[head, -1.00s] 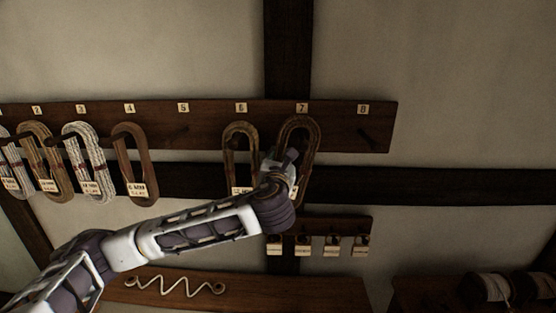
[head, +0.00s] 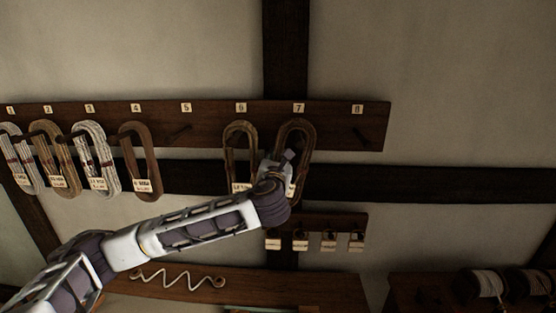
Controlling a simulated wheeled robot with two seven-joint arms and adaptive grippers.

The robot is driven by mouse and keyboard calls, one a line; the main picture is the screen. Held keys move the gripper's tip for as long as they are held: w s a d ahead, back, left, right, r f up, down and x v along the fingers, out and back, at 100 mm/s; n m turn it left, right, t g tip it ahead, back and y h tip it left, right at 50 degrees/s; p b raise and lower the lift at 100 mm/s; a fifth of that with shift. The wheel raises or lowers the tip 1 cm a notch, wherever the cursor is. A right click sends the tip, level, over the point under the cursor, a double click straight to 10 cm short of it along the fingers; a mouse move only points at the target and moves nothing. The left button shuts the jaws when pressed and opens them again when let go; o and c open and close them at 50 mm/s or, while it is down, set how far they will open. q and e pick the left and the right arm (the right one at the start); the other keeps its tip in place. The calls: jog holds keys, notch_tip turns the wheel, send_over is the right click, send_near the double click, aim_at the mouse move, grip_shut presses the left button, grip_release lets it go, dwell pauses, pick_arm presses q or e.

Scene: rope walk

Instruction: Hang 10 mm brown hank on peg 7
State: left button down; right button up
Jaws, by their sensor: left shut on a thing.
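The brown hank (head: 309,135) is a long loop under the number 7 label (head: 299,107) on the dark peg board (head: 210,116). Its top reaches the height of peg 7, which is hidden, so I cannot tell whether the loop is around the peg. My left gripper (head: 284,158) is at the hank's left side and is shut on it. The gripper and wrist hide part of the hank's lower half and its label. My right gripper is not in view.
A similar brown hank (head: 228,150) hangs at peg 6, close left of my gripper. Pegs 5 and 8 (head: 360,135) are bare. More hanks (head: 140,160) hang at pegs 1 to 4. A small rack with tags (head: 330,222) is below right.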

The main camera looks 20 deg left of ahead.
pick_arm(q)
jog(key=shift+w+a+f, duration=0.1)
jog(key=shift+w, duration=0.05)
dwell(0.7)
jog(key=c, duration=1.1)
grip_release()
jog(key=shift+c, duration=0.2)
jog(key=v, duration=0.8)
